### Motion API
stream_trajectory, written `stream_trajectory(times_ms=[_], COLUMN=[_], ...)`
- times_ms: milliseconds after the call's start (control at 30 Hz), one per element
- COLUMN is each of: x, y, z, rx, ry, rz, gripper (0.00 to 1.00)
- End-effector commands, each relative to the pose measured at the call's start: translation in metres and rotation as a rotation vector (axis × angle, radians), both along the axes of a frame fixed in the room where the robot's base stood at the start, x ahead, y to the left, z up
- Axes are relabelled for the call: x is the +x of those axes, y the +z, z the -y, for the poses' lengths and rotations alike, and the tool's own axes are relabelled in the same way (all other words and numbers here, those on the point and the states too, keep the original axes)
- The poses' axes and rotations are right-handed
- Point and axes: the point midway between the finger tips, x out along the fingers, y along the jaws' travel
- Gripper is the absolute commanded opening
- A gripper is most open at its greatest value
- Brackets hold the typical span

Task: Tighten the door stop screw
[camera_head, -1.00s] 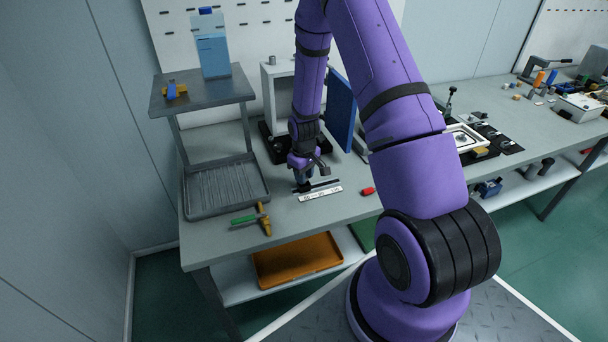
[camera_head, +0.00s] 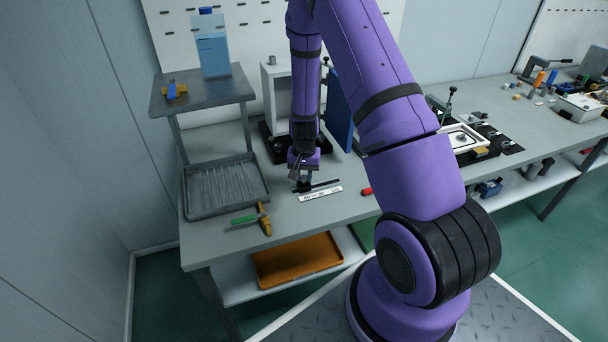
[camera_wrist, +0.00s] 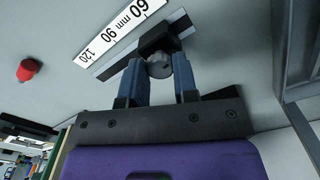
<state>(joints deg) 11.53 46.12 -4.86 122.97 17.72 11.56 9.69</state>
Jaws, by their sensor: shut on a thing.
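The grey round screw head (camera_wrist: 159,68) sits at the front of a black stop block (camera_wrist: 156,40) in the wrist view. The block sits on a dark rail (camera_wrist: 117,65) beside a white millimetre scale (camera_wrist: 112,38). My gripper (camera_wrist: 157,72) has its two blue-grey fingers on either side of the screw head and is shut on it. In the head view, my gripper (camera_head: 303,181) points down at the left end of the rail (camera_head: 327,184), behind the white scale (camera_head: 321,194). The screw itself is hidden there by the gripper.
The fixture with a white box (camera_head: 270,85) and blue door (camera_head: 340,110) stands behind my gripper. A red object (camera_head: 366,191) lies to the right. The bench front is mostly clear.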

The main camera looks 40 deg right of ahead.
Motion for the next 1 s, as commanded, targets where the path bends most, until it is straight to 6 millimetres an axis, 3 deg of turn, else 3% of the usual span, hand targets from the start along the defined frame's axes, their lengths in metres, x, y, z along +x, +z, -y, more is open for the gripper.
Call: stream_trajectory(times_ms=[400,967,1000], x=[0.0014,0.0014,0.0013], y=[0.0006,0.0006,0.0006], z=[0.0002,0.0003,0.0002], rx=[-0.001,-0.001,-0.001], ry=[-0.204,-0.237,-0.237], rz=[0.004,0.004,0.004], gripper=[0.04,0.04,0.30])
